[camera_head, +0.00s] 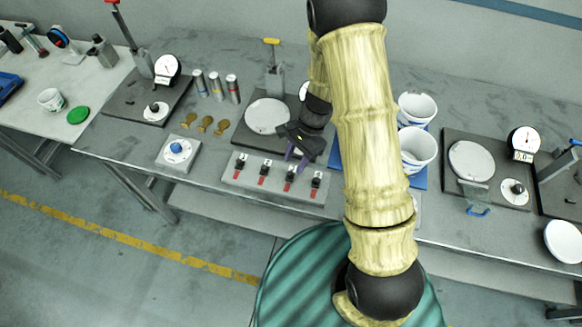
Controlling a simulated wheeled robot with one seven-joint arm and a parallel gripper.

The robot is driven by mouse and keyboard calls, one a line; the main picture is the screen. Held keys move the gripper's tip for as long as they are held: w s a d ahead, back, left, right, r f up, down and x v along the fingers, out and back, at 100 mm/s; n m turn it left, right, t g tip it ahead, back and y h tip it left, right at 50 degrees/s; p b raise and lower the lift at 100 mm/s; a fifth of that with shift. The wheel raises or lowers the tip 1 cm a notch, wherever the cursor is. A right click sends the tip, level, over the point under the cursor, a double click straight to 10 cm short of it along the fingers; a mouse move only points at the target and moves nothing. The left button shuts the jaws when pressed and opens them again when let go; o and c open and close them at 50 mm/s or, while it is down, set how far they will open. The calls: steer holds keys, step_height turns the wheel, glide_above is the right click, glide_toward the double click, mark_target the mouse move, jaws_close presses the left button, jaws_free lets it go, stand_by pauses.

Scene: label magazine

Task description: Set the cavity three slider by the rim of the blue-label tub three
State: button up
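A grey slider panel (275,181) lies at the table's front edge, with several black-knobbed sliders above red marks in a row. The third slider from the left (290,173) is probably the cavity three slider; its small label is not readable. Contact with the knob cannot be told.
A gauge station (488,190) stands right. Another white tub (51,99) is on the left table.

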mark_target(290, 173)
steer(key=shift+x, duration=2.2)
jaws_close()
